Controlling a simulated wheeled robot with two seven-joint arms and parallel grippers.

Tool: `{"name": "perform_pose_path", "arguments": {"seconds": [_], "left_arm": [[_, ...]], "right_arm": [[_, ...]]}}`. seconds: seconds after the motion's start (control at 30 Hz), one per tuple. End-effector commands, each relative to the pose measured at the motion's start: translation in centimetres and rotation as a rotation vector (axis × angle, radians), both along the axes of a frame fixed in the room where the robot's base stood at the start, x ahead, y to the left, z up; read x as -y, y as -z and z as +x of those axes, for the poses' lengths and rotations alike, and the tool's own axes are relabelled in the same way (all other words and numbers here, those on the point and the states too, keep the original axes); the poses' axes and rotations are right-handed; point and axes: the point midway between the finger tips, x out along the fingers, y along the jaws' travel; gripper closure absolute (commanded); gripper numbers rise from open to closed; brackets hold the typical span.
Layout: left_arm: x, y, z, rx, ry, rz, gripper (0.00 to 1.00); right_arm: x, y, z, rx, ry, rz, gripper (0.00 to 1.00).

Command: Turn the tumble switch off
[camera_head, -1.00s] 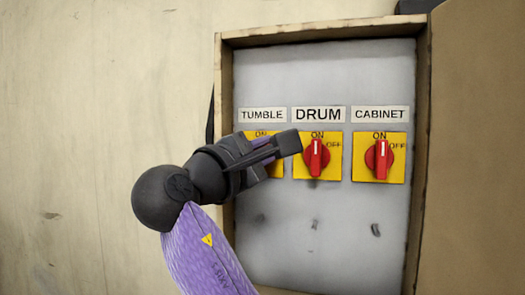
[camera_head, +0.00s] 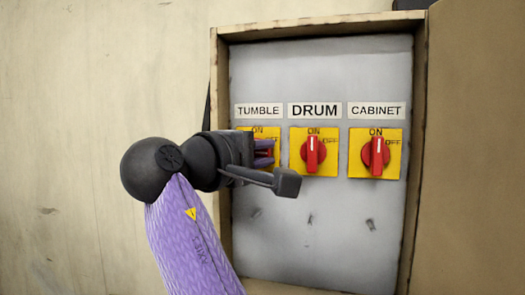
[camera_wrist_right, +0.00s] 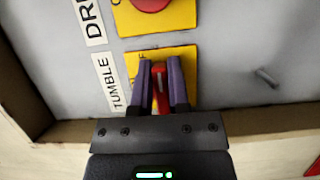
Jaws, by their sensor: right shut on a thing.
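The tumble switch is a red knob on a yellow plate (camera_head: 243,130), under the TUMBLE label (camera_head: 259,111), at the left of the row of switches. My right gripper (camera_head: 264,152) reaches in from the left and covers most of this switch in the head view. In the right wrist view the red tumble knob (camera_wrist_right: 159,72) sits between the two purple fingers of the right gripper (camera_wrist_right: 161,82), which is shut on it. How far the knob is turned is hard to tell, as the fingers hide most of it. My left gripper is not in view.
The drum switch (camera_head: 313,152) and cabinet switch (camera_head: 376,153) stand to the right, both handles upright toward ON. A wooden box frame (camera_head: 222,60) surrounds the grey panel (camera_head: 320,235). An open brown door (camera_head: 475,150) is at the right.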

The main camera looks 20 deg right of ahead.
Motion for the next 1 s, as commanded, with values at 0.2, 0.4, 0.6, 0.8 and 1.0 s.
{"name": "perform_pose_path", "arguments": {"seconds": [0.2, 0.4, 0.6, 0.8, 1.0], "left_arm": [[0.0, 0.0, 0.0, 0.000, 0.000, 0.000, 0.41], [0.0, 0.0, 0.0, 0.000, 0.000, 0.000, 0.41], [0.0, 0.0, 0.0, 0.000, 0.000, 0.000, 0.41], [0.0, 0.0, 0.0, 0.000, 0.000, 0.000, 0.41], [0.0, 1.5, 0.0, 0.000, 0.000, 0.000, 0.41]], "right_arm": [[0.0, 0.2, 0.0, 0.000, 0.000, 0.009, 1.00], [0.0, 0.2, 0.0, 0.000, 0.000, 0.009, 1.00], [0.0, 0.1, 0.0, 0.001, 0.000, 0.007, 0.44], [0.0, 0.1, 0.0, 0.002, 0.000, 0.006, 0.44], [-2.2, 0.4, -1.3, 0.006, -0.005, 0.006, 0.44]]}}
